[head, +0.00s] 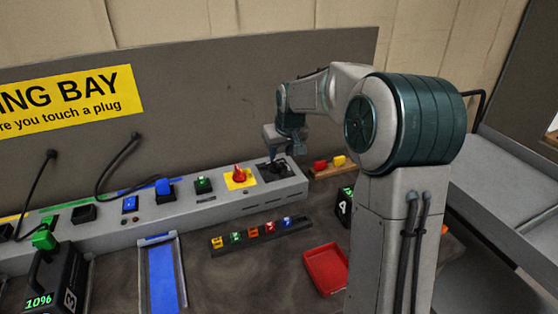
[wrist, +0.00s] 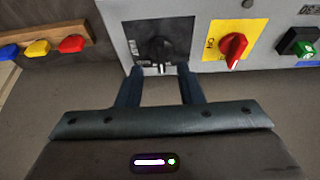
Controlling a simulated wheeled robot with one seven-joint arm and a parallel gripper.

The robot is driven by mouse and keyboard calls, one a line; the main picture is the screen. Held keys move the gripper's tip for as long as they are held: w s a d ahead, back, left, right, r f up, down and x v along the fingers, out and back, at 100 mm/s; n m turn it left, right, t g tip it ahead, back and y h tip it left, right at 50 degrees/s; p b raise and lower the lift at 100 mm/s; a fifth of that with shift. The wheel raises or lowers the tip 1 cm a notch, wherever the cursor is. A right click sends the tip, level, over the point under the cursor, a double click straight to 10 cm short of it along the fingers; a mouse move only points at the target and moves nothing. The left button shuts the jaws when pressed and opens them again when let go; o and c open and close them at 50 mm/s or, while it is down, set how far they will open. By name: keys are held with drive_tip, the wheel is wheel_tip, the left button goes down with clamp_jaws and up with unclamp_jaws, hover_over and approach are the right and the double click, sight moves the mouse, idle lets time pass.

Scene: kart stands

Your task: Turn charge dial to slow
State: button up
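The charge dial (wrist: 158,48) is a black knob with a pale pointer mark on a dark square plate, at the upper middle of the wrist view. Its pointer is toward the bottom of that picture; the small lettering around it is too small to read. My gripper (wrist: 161,72) is open and empty, with its two dark fingers apart, one on each side of the dial's lower end. I cannot tell whether they touch it. In the head view my gripper (head: 279,158) is over the dark dial plate (head: 283,177) at the right end of the grey console, covering much of it.
A red rotary switch (wrist: 234,48) on a yellow plate sits right beside the dial plate. A green button (head: 203,185) is further along the console (head: 230,205). A wooden rack with red and yellow pieces (head: 320,165) stands at the console's end. A red tray (head: 326,268) lies in front.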

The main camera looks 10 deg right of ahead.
drive_tip(key=v, duration=0.8)
drive_tip(key=shift+r, duration=0.1)
